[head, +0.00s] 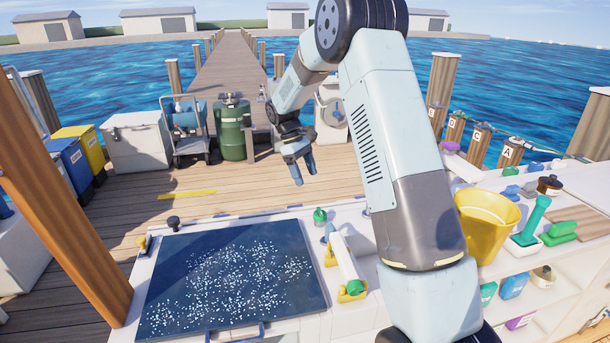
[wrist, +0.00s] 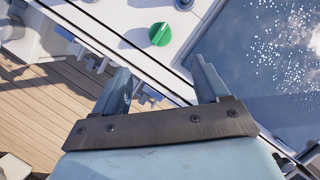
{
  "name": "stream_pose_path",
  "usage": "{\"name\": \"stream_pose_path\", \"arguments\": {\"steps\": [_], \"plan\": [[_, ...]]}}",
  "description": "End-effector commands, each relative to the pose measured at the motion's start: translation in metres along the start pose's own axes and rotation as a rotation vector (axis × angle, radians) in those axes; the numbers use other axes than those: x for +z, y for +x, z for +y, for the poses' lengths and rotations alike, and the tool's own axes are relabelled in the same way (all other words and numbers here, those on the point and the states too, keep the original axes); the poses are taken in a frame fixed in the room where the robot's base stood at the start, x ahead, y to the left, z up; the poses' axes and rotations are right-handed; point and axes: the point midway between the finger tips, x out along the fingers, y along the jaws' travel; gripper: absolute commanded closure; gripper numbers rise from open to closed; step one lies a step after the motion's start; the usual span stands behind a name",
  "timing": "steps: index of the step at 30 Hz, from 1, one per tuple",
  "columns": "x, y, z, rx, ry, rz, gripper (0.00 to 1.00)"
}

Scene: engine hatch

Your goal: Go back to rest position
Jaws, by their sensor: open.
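My gripper (head: 301,172) hangs at the end of my raised, bent arm in the head view. It is over the far edge of the white counter, above the dock planks, pointing down. In the wrist view my gripper (wrist: 165,90) shows two fingers spread apart with nothing between them. A green knob (wrist: 160,34) on the white counter lies beyond the fingers and apart from them. The dark blue speckled hatch panel (head: 230,275) is to the lower left of my gripper in the head view; its glossy surface (wrist: 285,60) is at the right in the wrist view.
A yellow bucket (head: 487,222) and a green brush (head: 530,222) stand on the counter at right. A green drum (head: 233,130) and a white box (head: 137,142) stand on the dock.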

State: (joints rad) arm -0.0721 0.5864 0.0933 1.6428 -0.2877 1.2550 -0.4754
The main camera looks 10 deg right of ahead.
Motion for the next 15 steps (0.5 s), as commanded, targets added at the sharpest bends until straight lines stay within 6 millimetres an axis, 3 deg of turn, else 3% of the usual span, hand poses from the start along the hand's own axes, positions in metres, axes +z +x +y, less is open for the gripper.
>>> {"name": "stream_pose_path", "arguments": {"steps": [7,15], "plan": [[0.018,-0.017,-0.005,0.011,0.032,0.030,0.26],[0.079,-0.063,-0.030,0.040,0.146,0.135,0.26]]}}
